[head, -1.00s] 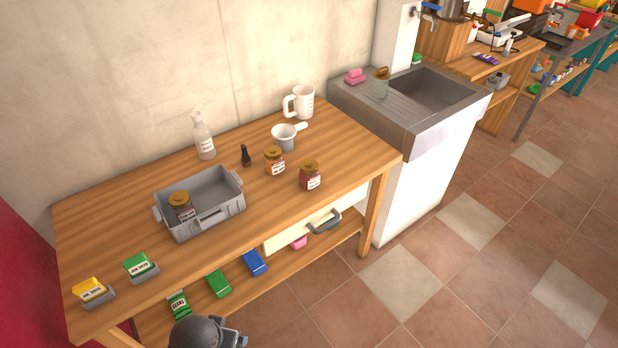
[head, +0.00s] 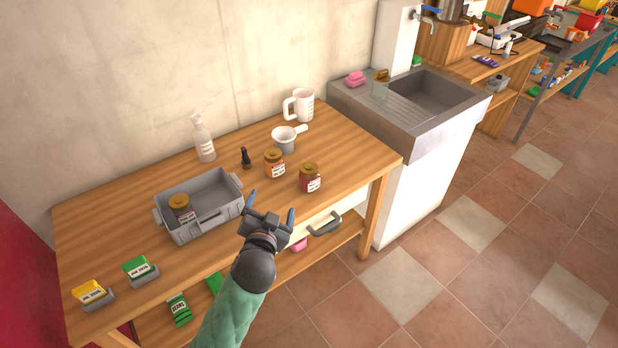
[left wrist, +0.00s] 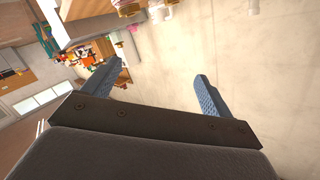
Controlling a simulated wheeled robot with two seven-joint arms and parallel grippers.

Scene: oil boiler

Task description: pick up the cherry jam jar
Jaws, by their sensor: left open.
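Three jam jars with brown lids are in the head view. A dark red jar (head: 310,178) stands upright near the front edge of the wooden table. An orange-red jar (head: 274,163) stands just behind and left of it. A dark jar (head: 182,209) is inside the grey crate (head: 172,230). The labels are too small to read, so I cannot tell which one is cherry. My left gripper (head: 271,206) is open and empty at the table's front edge, left of and nearer than the dark red jar. It also shows open in the left wrist view (left wrist: 158,72). My right gripper is out of view.
The sink (head: 410,110) is to the right.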

